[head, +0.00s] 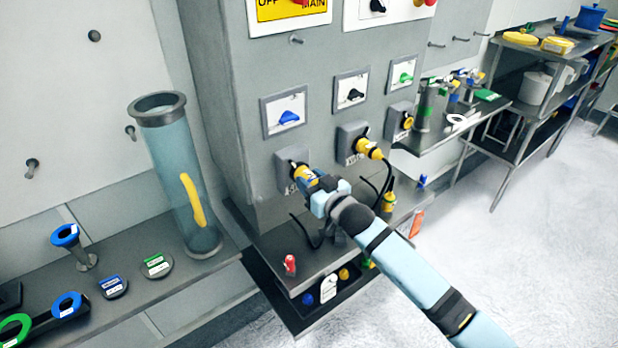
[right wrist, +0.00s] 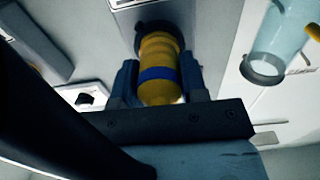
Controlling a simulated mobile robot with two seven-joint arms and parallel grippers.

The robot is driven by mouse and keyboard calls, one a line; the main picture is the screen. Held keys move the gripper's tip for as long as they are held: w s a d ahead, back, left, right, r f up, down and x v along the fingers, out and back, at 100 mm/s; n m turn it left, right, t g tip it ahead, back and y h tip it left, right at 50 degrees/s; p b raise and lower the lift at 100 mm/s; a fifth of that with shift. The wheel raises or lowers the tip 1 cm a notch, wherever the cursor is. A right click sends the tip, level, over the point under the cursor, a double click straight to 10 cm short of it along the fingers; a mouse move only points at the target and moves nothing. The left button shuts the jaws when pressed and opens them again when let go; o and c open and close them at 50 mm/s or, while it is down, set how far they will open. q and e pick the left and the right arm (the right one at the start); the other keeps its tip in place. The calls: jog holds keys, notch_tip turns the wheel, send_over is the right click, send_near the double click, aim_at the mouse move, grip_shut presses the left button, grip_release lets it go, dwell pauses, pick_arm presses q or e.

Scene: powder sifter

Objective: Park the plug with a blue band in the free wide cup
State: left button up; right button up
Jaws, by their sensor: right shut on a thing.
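The yellow plug with a blue band (right wrist: 158,74) sits at the left wall socket (head: 284,160), under the blue switch. In the right wrist view its far end meets the dark socket opening; I cannot tell how deep it is. My right gripper (head: 307,178) is shut on this plug, one finger on each side; it also shows in the right wrist view (right wrist: 158,82). In the head view the gripper partly hides the plug. I cannot make out a free wide cup; my arm covers part of the ledge (head: 310,268). My left gripper is not in view.
Another yellow plug (head: 370,149) is in the middle socket, and a further one (head: 389,203) stands lower right with a black cable. A red object (head: 290,264) stands on the ledge. A clear tube (head: 172,165) stands left. Open floor lies right.

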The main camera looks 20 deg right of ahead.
jog(key=shift+s+a, duration=0.1)
jog(key=shift+s, duration=0.25)
jog(key=shift+s+d+p, duration=0.25)
jog(key=shift+s+p, duration=0.1)
jog(key=shift+s, duration=0.2)
jog(key=shift+s+d, duration=0.25)
jog(key=shift+s, duration=0.15)
jog(key=shift+p+v, duration=0.65)
jog(key=shift+v, duration=0.45)
jog(key=shift+f, duration=0.1)
